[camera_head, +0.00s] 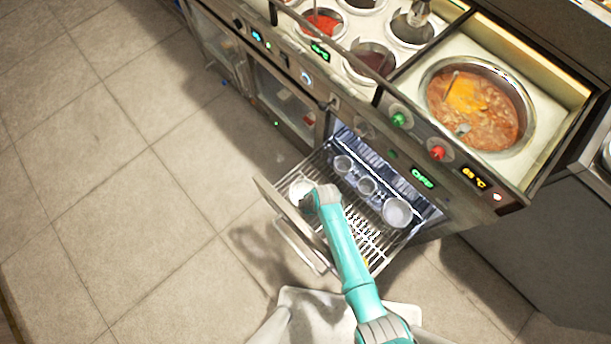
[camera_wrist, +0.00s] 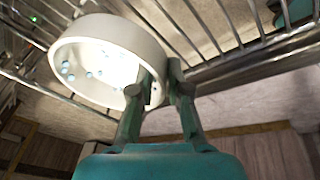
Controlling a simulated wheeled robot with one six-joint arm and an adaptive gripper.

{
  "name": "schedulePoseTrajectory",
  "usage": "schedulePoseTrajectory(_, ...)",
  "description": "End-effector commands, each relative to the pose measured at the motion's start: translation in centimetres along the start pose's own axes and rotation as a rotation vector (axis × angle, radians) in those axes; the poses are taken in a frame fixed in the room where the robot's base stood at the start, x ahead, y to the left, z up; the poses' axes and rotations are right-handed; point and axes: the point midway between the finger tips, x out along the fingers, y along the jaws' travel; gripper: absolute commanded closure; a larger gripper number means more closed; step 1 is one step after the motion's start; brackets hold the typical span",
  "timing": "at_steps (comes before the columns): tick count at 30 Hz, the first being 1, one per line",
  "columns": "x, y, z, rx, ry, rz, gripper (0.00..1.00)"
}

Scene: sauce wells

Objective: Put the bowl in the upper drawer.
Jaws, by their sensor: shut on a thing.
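A white bowl (camera_head: 300,187) with small light-blue dots is at the front left corner of the open wire drawer (camera_head: 290,222). In the wrist view the bowl (camera_wrist: 95,38) is large and tilted, with its inside facing the camera. My gripper (camera_head: 318,197) is shut on the bowl's near wall, and its fingers (camera_wrist: 164,80) pinch the rim. The bowl is over or inside the drawer, just behind its front panel; I cannot tell whether it touches the rack. The far side of the bowl's outside is hidden.
Several pale cups and a white bowl (camera_head: 397,212) stand along the drawer's back. The rack's middle is free. Above are a counter with sauce wells, a large soup pot (camera_head: 480,108), and a panel with a green knob (camera_head: 399,119) and a red knob (camera_head: 437,152).

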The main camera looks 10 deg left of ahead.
Motion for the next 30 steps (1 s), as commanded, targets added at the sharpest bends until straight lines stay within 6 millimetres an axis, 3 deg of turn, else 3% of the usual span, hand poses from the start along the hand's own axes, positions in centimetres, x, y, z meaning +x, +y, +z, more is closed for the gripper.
schedulePoseTrajectory(4,0.0,0.0,0.0,0.0,0.0,0.0,1.0)
schedulePoseTrajectory(5,0.0,0.0,0.0,0.0,0.0,-0.001,0.77)
schedulePoseTrajectory(7,0.0,0.0,0.0,0.0,-0.001,-0.001,0.59)
schedulePoseTrajectory(20,-0.6,0.0,0.0,0.0,0.0,-0.001,0.58)
schedulePoseTrajectory(30,-5.8,0.0,0.0,0.001,-0.001,0.002,0.58)
